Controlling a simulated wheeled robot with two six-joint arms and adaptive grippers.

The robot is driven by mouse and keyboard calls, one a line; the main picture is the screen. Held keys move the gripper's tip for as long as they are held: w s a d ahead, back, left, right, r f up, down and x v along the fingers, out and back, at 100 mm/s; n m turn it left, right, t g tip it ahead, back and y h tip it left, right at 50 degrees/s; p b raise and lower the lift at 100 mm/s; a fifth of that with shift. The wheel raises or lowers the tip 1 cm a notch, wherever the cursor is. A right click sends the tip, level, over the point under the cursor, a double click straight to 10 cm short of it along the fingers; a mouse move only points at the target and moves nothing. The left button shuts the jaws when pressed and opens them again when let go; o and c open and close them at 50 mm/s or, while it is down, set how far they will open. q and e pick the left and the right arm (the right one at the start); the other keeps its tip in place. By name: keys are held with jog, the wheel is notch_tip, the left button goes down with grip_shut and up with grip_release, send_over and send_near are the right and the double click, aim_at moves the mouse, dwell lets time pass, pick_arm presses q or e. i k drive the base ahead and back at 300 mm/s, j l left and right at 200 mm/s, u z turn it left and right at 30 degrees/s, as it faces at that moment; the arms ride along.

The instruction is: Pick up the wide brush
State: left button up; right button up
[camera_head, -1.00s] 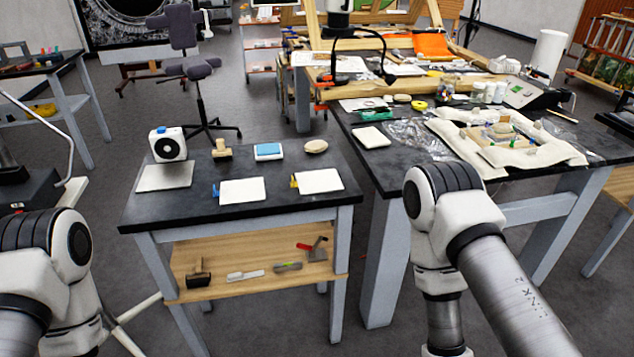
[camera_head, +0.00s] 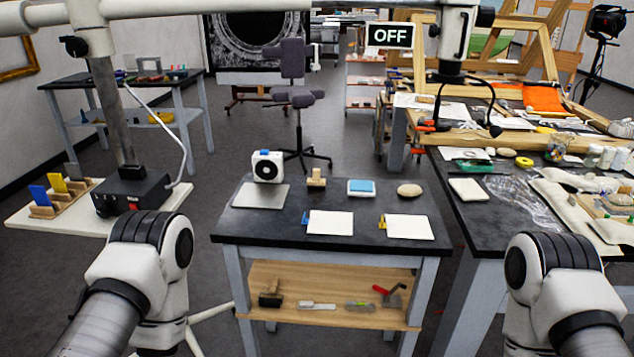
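I cannot say for certain which thing is the wide brush. A small beige tool with an upright handle (camera_head: 316,178) stands near the back of the dark-topped table (camera_head: 275,233) and may be it. Parts of both my arms show at the lower left and lower right. Neither gripper is in the picture.
On the table are a white boxy device (camera_head: 267,166), a blue-topped block (camera_head: 361,187), an oval tan pad (camera_head: 410,190) and white sheets (camera_head: 330,223). A cluttered workbench (camera_head: 476,212) stands at right, a black-based stand (camera_head: 143,190) at left.

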aim_at(316, 182)
jog(key=i+j+z, duration=0.75)
jog(key=k+j, duration=0.1)
